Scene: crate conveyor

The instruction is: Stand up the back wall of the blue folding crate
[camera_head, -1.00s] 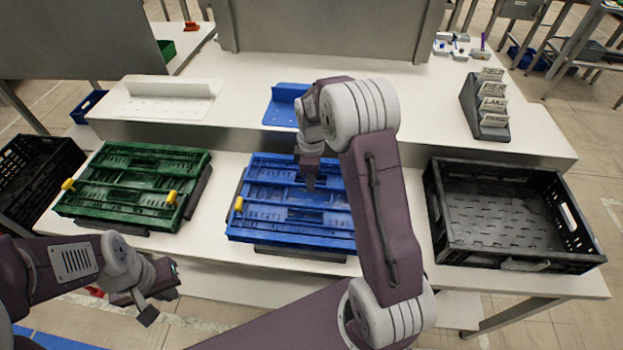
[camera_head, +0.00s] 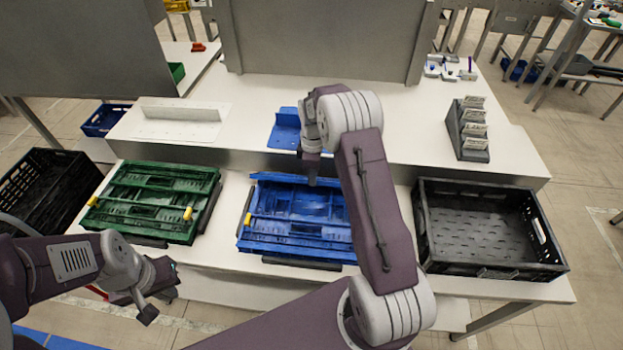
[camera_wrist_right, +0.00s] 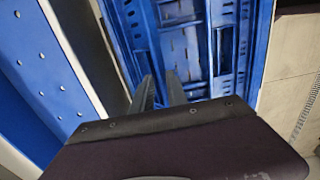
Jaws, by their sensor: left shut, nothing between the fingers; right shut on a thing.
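The blue folding crate (camera_head: 290,245) sits on the near table level in the middle of the head view, its panels mostly folded. A yellow latch (camera_head: 249,219) shows at its left side. My right gripper (camera_head: 312,182) points down at the crate's back edge and is shut on the back wall (camera_head: 270,178). In the right wrist view the fingers (camera_wrist_right: 160,88) meet the blue slotted panel (camera_wrist_right: 190,45). The arm hides the crate's right part, and I cannot tell the wall's exact angle. My left gripper (camera_head: 162,291) is shut and empty, low at the left, apart from the crates.
A green folded crate (camera_head: 150,215) lies to the left and an open black crate (camera_head: 490,268) stands to the right. Behind is a raised shelf (camera_head: 240,135) with a blue bracket (camera_head: 284,128), a white bracket (camera_head: 180,115) and a card holder (camera_head: 467,140).

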